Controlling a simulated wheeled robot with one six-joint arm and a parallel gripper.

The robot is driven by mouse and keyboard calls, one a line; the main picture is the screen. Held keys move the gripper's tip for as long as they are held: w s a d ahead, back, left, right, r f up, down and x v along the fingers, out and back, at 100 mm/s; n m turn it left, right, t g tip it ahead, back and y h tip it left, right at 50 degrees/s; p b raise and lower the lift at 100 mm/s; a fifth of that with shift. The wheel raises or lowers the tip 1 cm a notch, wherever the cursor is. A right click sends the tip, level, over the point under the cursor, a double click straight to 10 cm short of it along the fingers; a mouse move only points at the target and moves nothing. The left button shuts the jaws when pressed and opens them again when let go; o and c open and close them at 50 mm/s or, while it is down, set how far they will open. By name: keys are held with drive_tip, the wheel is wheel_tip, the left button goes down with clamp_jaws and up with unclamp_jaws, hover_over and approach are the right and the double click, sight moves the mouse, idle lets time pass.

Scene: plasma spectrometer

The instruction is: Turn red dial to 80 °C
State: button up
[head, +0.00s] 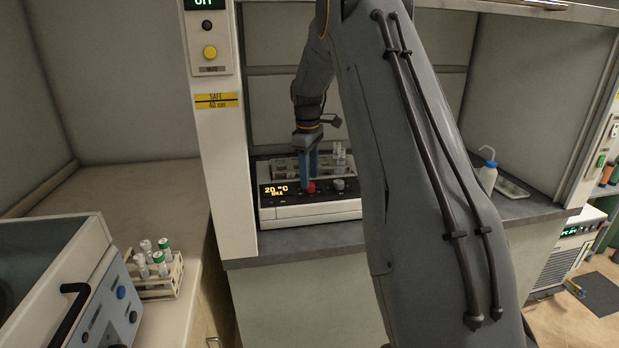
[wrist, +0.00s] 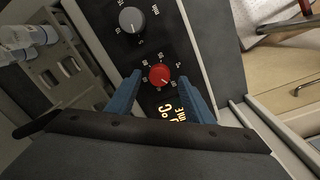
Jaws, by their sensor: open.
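The red dial (head: 309,187) is on the sloped front panel of a white heating device (head: 300,212) inside the fume hood. The display (head: 278,190) on its left reads 20 °C. In the wrist view the red dial (wrist: 159,75) lies between the tips of the blue fingers, with scale numbers around it. My gripper (wrist: 160,85) is open, with a finger on either side of the dial. I cannot tell whether the fingers touch it. In the head view my gripper (head: 310,180) points down at the dial and partly covers it.
A grey dial (head: 338,185) sits right of the red one and also shows in the wrist view (wrist: 131,20). Vials (head: 340,153) stand in the block behind. A wash bottle (head: 488,172) stands further right.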

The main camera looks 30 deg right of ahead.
drive_tip(key=shift+f, duration=1.15)
drive_tip(key=c, duration=1)
drive_tip(key=shift+c, duration=0.2)
